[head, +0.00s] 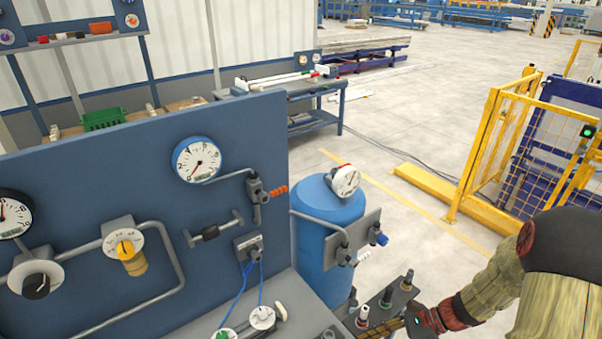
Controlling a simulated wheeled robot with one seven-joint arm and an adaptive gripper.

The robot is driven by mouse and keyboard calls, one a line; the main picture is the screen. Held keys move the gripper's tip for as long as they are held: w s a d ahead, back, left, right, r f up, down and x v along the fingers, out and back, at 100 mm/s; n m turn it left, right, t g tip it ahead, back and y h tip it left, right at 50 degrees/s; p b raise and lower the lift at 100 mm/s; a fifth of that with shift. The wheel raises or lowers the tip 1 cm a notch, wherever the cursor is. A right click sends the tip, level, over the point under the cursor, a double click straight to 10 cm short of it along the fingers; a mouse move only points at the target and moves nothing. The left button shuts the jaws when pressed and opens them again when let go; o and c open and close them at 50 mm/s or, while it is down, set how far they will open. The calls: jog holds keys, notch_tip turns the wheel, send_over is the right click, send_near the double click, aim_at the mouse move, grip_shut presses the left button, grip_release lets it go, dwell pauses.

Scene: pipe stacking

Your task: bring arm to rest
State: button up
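My arm enters at the lower right and reaches left, bent at a red and black joint. My gripper (408,325) is at the bottom edge, low beside a small grey bracket (388,300) with several dark knobs. Its fingers are small and partly cut off by the frame. I cannot tell whether they are open or shut, or whether they hold anything.
A blue panel (90,190) with gauges, valves and grey pipes fills the left. A blue tank (328,230) stands right of it, near my gripper. A workbench (330,95) holds white pipes behind. A yellow fence (490,150) is at right; open floor (400,130) lies between.

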jog(key=s+d+r+n+h+b, duration=0.35)
jog(key=s+r+n+h, duration=0.65)
jog(key=n, duration=0.5)
jog(key=s+a+r+n+t+b, duration=0.2)
jog(key=a+r+n+t+b, duration=0.1)
jog(key=r, duration=0.8)
jog(key=n+t, duration=0.1)
jog(key=t, duration=0.1)
jog(key=shift+n+t+h, duration=0.3)
jog(key=shift+a+r, duration=0.1)
jog(key=shift+a, duration=0.05)
